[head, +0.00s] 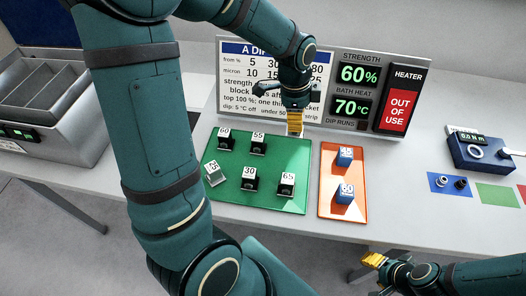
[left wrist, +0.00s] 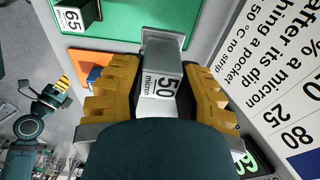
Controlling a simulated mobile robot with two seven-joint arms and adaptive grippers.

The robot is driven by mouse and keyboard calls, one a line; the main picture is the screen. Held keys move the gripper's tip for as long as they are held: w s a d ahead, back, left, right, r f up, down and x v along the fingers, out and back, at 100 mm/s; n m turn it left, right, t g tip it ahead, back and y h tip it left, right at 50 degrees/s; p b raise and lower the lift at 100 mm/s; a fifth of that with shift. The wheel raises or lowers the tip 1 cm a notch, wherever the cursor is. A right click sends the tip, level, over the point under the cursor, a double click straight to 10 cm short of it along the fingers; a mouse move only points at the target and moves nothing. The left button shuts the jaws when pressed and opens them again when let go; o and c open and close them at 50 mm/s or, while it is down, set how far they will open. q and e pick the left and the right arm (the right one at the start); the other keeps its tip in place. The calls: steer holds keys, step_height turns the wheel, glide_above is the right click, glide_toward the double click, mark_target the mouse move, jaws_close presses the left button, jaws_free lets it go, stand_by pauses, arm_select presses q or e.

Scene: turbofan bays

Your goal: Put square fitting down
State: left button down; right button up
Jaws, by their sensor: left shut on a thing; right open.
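My left gripper (head: 294,122) is shut on a grey square fitting (left wrist: 163,60), whose white label reads 50 micron in the left wrist view. The fitting sits between the yellow fingers; in the head view I cannot make it out. The gripper is by the far right corner of the green mat (head: 230,190); I cannot tell whether the fitting touches anything. My right gripper (head: 374,261) is open and empty in front of the table, and also shows in the left wrist view (left wrist: 62,85).
Several labelled blocks stand on the green mat, including 65 (head: 286,185); a paler one (head: 214,174) looks turned. An orange mat (head: 328,207) holds two blue blocks (head: 344,157). The sign panel (head: 232,98) stands close behind my left gripper. A blue device (head: 480,150) is at right.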

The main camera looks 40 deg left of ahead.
arm_select(q)
step_height(320, 180, down, 6)
steer(key=shift+s+d+r+b, duration=0.15)
steer(key=shift+r+b, duration=0.1)
steer(key=shift+b, duration=0.35)
steer(key=shift+f+b, duration=0.4)
steer(key=shift+f, duration=1.65)
steer(key=shift+f, duration=0.1)
steer(key=c, duration=0.7)
jaws_free()
steer(key=shift+c, duration=0.2)
steer(key=shift+r, duration=0.4)
steer(key=r, duration=0.3)
steer(key=a+r+p, duration=0.1)
steer(key=r, duration=0.3)
steer(key=r+p, duration=0.1)
steer(key=r, duration=0.3)
steer(key=shift+s+a+r, duration=0.2)
steer(key=shift+s, duration=0.2)
